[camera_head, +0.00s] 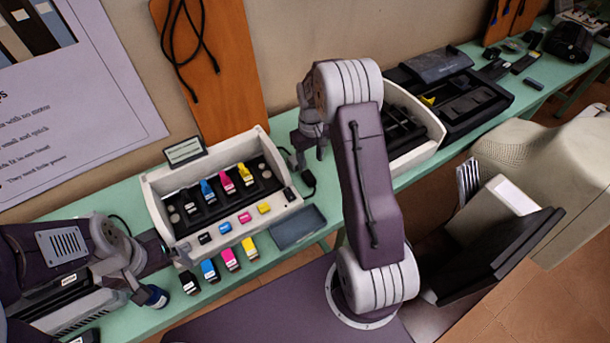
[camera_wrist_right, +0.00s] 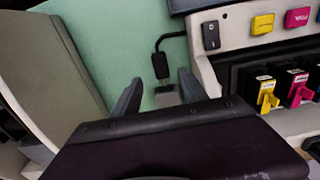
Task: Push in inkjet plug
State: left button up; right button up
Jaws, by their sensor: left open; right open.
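A black plug (camera_wrist_right: 160,66) on a black cord lies on the green table beside the inkjet printer (camera_head: 158,182). Its cord runs toward the printer's side. The plug also shows in the head view (camera_head: 309,179). In the right wrist view, my right gripper (camera_wrist_right: 160,97) is open, its two dark fingers to either side of a small grey piece (camera_wrist_right: 166,97) at the plug's end. Whether the plug is seated in that piece I cannot tell. In the head view my right gripper (camera_head: 309,152) is partly hidden behind its arm. My left gripper (camera_head: 158,272) is open near the printer's front left.
Several coloured cartridges (camera_head: 229,258) stand before the printer, and others sit inside it. A grey-blue tray (camera_head: 298,228) lies at its front right. A second open white machine (camera_head: 425,112) stands to the right. An orange board (camera_head: 225,75) leans at the wall.

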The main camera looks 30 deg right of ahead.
aim_at(310, 176)
notch_tip(310, 176, down, 9)
jog(key=shift+f+p, duration=0.1)
jog(key=shift+p, duration=0.35)
jog(key=shift+w, duration=0.1)
grip_shut()
dwell(1.1)
